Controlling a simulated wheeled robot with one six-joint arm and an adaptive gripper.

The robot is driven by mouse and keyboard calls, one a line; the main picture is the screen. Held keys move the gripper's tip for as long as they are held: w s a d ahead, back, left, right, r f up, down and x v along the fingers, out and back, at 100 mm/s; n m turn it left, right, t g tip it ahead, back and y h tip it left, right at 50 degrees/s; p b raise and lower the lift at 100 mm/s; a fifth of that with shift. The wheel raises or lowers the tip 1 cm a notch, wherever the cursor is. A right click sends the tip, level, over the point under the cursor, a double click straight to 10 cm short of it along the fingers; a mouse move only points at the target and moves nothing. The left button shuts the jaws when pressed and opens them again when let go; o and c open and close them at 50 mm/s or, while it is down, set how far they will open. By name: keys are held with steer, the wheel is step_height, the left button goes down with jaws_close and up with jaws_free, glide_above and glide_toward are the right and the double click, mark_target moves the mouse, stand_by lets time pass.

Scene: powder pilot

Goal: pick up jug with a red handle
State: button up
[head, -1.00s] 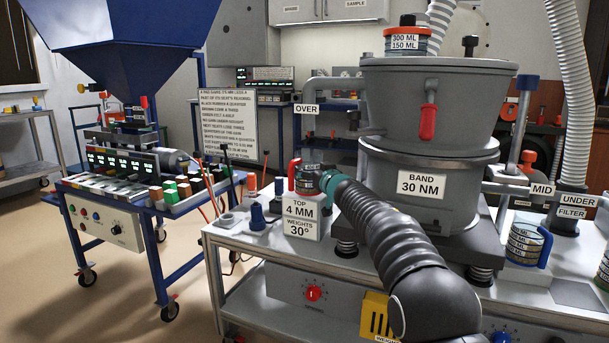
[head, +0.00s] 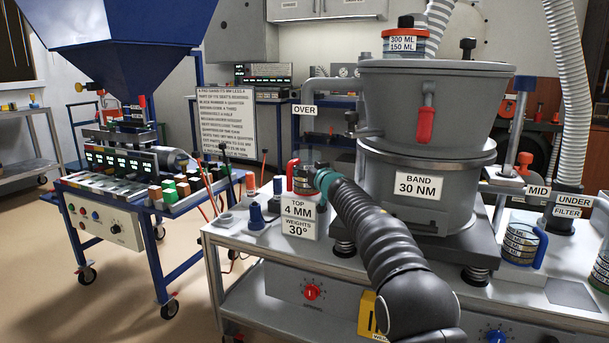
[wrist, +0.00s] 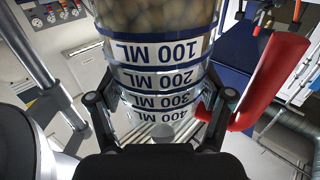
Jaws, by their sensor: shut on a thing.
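The jug with the red handle (head: 304,178) is at the white "TOP 4 MM" block in the head view, small there and partly hidden by my gripper. I cannot tell whether it touches the block. Its red handle (head: 292,173) is on the left side. In the wrist view the clear jug (wrist: 160,52) fills the middle, with bands marked 100 to 400 ML and tan lumps inside; the red handle (wrist: 272,80) is at the right. My gripper (wrist: 163,118) is shut around the jug, one finger on each side. It also shows in the head view (head: 318,180).
The white block (head: 299,218) stands on the bench's left end, beside blue-topped knobs. The large grey sieve machine (head: 420,150) stands close right of my arm. A blue-handled jug (head: 521,243) is on the bench's right. A blue cart (head: 150,195) stands left, with floor between.

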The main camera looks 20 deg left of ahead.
steer(key=shift+r, duration=0.15)
step_height(320, 180, up, 4)
steer(key=p, duration=0.3)
steer(key=shift+f, duration=0.25)
steer(key=shift+b+v, duration=1)
steer(key=shift+v, duration=0.15)
steer(key=b, duration=0.5)
glide_toward(313, 159)
steer(key=shift+v, duration=2.5)
steer(key=shift+s+a+r, duration=0.1)
steer(key=shift+a, duration=0.05)
